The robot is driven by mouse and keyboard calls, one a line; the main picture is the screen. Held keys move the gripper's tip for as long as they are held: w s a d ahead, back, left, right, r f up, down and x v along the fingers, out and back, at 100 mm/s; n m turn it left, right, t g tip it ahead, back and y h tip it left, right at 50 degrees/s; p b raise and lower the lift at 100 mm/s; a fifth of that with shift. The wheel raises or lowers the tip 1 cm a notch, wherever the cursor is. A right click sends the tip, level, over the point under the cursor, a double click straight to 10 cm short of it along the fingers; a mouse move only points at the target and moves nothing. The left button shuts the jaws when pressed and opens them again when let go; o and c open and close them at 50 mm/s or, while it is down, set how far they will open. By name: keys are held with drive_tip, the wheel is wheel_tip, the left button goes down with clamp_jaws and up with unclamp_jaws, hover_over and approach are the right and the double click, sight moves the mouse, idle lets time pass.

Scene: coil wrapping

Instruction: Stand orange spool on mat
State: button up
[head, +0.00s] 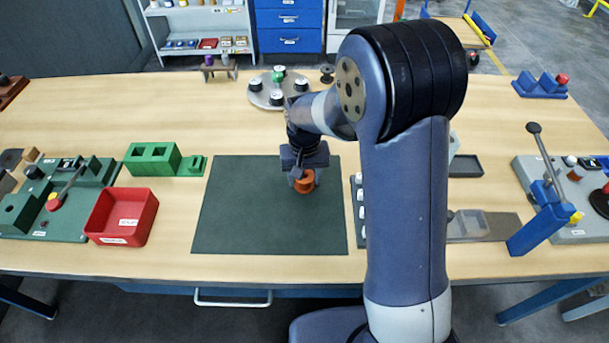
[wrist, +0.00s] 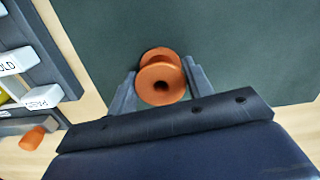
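The orange spool (head: 304,184) is at the upper right part of the dark green mat (head: 240,215). In the wrist view the spool (wrist: 160,83) shows its round flange and centre hole facing the camera, and it looks upright. My gripper (head: 303,172) reaches down from above, and its two fingers (wrist: 161,88) close on opposite sides of the spool. Whether the spool's lower flange touches the mat or hangs just above it I cannot tell. The mat around it is bare.
A red bin (head: 122,217) and a green block (head: 152,158) stand left of the mat. A dark rack with white labels (wrist: 38,60) lies close on its right side in the head view. A round turntable (head: 277,95) stands behind.

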drive_tip(key=shift+o, duration=1.3)
drive_tip(key=shift+r, duration=0.1)
wheel_tip(320, 180, up, 12)
drive_tip(key=shift+r, duration=0.1)
